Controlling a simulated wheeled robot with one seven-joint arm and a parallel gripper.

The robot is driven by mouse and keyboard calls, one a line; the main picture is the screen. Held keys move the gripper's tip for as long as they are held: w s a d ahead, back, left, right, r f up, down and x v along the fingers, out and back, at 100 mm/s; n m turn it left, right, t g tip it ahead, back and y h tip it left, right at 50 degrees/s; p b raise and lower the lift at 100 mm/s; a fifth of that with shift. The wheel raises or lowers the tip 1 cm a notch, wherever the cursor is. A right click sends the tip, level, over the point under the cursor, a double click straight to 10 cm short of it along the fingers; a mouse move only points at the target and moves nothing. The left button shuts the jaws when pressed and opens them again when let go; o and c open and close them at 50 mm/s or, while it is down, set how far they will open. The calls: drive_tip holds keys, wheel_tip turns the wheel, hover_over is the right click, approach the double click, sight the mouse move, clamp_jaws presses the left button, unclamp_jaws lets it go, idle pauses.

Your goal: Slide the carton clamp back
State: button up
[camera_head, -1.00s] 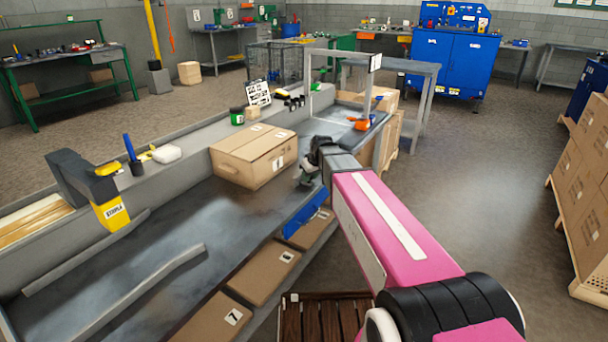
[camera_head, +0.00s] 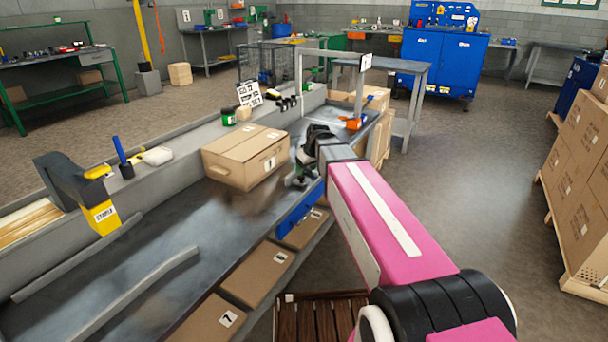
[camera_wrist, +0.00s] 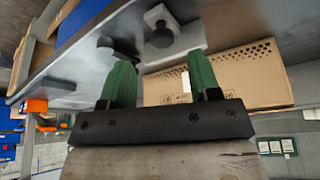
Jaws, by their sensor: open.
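The closed brown carton (camera_head: 245,158) sits on the dark bench top, left of my gripper (camera_head: 299,180). In the wrist view, my gripper (camera_wrist: 160,80) shows two green fingers, spread apart with nothing between them. Beyond the fingertips is a pale grey block with a black round knob (camera_wrist: 163,36), which looks like the carton clamp. Its grey bar (camera_wrist: 182,53) lies along the near side of the carton (camera_wrist: 235,78). The fingers look apart from the knob. In the head view, the clamp is hidden or too small to tell behind my gripper.
A grey upright frame (camera_head: 299,75) stands over the bench farther back. A yellow and grey tape or stapling tool (camera_head: 103,215) stands at left. A loose grey rail (camera_head: 140,290) lies on the bench top.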

drive_tip(key=v, duration=0.5)
drive_tip(key=shift+s+d+r, duration=0.1)
drive_tip(key=shift+s+r, duration=0.05)
drive_tip(key=shift+r, duration=0.15)
drive_tip(key=s+d+f+m+g+h, duration=0.1)
drive_tip(key=s+d+f+m, duration=0.2)
drive_tip(key=s+f, duration=0.6)
drive_tip(key=s+d+f+m+g+h, duration=0.1)
drive_tip(key=s+d+f+m+g, duration=0.1)
drive_tip(key=s+d+f, duration=0.6)
wheel_tip(320, 180, down, 3)
drive_tip(key=shift+s+f+m+g, duration=0.15)
drive_tip(key=shift+s+m+g, duration=0.15)
drive_tip(key=shift+s+m, duration=0.75)
drive_tip(key=shift+s, duration=0.1)
